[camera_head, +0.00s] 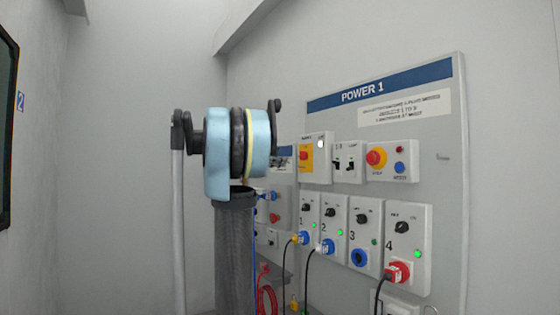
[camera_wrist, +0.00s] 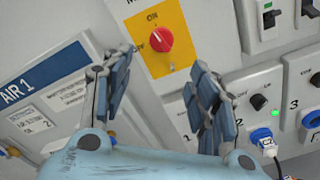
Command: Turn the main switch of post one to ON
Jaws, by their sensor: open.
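The POWER 1 board (camera_head: 440,180) stands on the right in the head view. The knob's pale mark seems to face OFF. My gripper (camera_wrist: 162,60) is open and empty, its two fingers spread either side of the lower yellow plate, apart from the knob. The head view does not clearly show the fingers.
Breakers (camera_head: 348,163) and a box with a red stop button (camera_head: 376,157) sit right of the switch. Below are several numbered socket modules (camera_head: 334,225) with plugs and cables. An AIR 1 panel (camera_wrist: 60,95) lies at the left in the wrist view.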

